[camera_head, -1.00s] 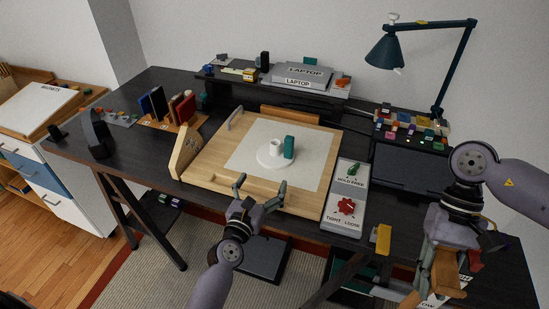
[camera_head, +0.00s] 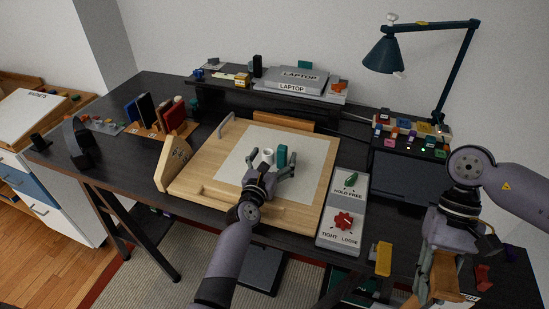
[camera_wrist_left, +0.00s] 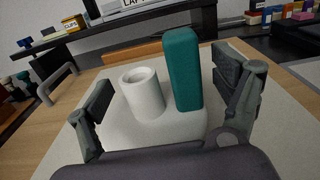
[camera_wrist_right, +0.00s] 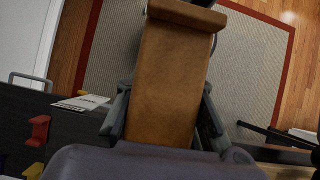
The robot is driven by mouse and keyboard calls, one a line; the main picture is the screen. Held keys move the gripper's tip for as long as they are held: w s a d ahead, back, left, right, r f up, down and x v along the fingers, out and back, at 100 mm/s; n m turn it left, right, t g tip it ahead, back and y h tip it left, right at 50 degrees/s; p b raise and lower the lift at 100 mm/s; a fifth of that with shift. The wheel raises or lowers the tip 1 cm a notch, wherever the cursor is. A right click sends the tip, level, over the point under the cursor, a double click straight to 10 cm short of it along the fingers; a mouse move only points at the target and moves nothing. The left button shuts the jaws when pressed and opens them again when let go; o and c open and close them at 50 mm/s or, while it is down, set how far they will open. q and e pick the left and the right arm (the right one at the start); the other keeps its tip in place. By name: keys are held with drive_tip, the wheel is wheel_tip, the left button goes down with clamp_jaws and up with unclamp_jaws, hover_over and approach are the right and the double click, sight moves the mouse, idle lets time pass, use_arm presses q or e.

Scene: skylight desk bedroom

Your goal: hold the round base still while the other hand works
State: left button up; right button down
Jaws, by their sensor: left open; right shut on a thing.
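The white round base (camera_wrist_left: 125,132) lies on the pale sheet of the wooden board, mostly hidden by my gripper in the head view. A white hollow cylinder (camera_wrist_left: 142,92) and an upright teal block (camera_wrist_left: 182,70) stand on it; both also show in the head view, the cylinder (camera_head: 267,155) left of the block (camera_head: 282,156). My left gripper (camera_head: 269,172) is open, its fingers on either side of the base with the cylinder and block between them; contact is not clear. My right gripper (camera_head: 437,275) is shut on a brown wooden piece (camera_wrist_right: 168,75), away from the board at the right.
The wooden board (camera_head: 205,175) has a raised side piece (camera_head: 172,163) at left. A grey panel with a green knob (camera_head: 351,181) and a red knob (camera_head: 344,220) lies right of it. A yellow piece (camera_head: 383,258) is at the front edge.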

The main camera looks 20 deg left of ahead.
use_arm(q)
drive_tip(key=shift+w+r, duration=0.2)
drive_tip(key=shift+w, duration=0.1)
use_arm(e)
drive_tip(key=shift+s, duration=0.3)
use_arm(q)
drive_tip(key=shift+w+f, duration=0.1)
drive_tip(key=shift+w, duration=0.05)
drive_tip(key=shift+c, duration=0.6)
use_arm(e)
drive_tip(key=shift+w+f, duration=0.1)
drive_tip(key=shift+w, duration=0.05)
use_arm(q)
drive_tip(key=c, duration=1.4)
drive_tip(key=o, duration=1.5)
drive_tip(key=shift+s, duration=0.2)
